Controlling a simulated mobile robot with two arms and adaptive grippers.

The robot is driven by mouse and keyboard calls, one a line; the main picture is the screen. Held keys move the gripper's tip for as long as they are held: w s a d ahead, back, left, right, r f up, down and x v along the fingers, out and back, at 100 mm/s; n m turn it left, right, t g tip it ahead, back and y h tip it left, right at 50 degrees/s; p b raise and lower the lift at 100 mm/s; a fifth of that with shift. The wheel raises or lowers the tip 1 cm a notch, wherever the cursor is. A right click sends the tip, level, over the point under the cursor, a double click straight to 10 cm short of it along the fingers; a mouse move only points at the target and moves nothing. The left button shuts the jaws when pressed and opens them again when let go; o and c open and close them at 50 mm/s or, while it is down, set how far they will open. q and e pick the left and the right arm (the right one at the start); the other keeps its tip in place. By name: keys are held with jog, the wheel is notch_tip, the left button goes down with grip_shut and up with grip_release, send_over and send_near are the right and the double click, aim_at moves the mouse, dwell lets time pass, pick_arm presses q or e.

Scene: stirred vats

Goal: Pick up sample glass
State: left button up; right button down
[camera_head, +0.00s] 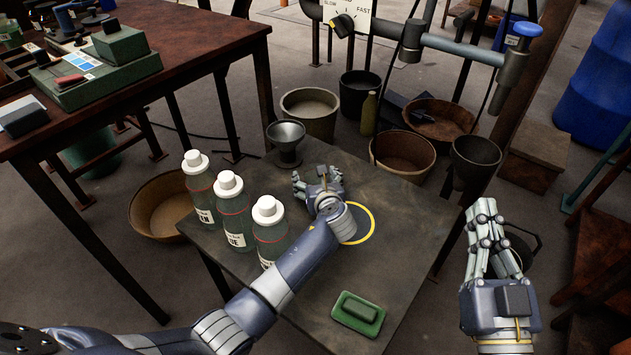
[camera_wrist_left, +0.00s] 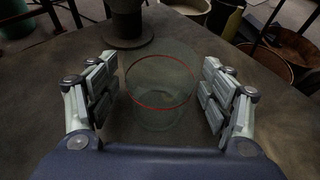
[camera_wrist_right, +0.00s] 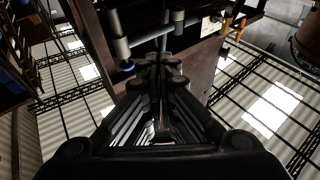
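The sample glass (camera_wrist_left: 160,90) is a clear, empty-looking beaker with a red line around it, upright on the dark table. In the left wrist view it stands between the two fingers of my left gripper (camera_wrist_left: 160,95), which is open, with a narrow gap on each side. In the head view my left gripper (camera_head: 318,185) is low over the table near the yellow ring (camera_head: 372,224), and I cannot make out the glass behind it. My right gripper (camera_head: 485,212) is raised right of the table, empty; its fingers meet at the tips in the right wrist view (camera_wrist_right: 160,60).
Several white-capped bottles (camera_head: 233,208) stand left of my left forearm. Buckets (camera_head: 310,108) and a brown tub (camera_head: 403,152) stand on the floor behind.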

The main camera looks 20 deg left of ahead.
pick_arm(q)
jog(key=c, duration=1.2)
jog(key=shift+r, duration=0.1)
jog(key=shift+c, duration=0.2)
jog(key=shift+r, duration=0.1)
